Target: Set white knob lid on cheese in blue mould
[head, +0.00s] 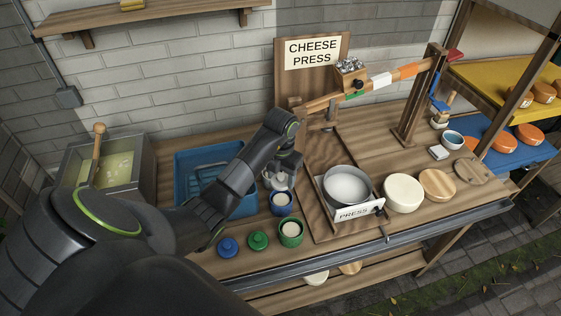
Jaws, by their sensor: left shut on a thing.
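The blue mould (282,206) stands on the bench with pale cheese (282,198) showing in its open top. My left gripper (278,181) is just behind and above the blue mould, pointing down. It is shut on a small whitish thing, which looks like the white knob lid (275,182); the fingers hide part of it. The held thing is apart from the cheese or close to it; I cannot tell the exact gap. My right gripper is out of view.
A green mould (291,236) with cheese stands in front, beside a green lid (258,240) and a blue lid (228,246). A blue tub (185,165) is behind my arm. A steel pot (336,194) sits under the cheese press, right of the blue mould.

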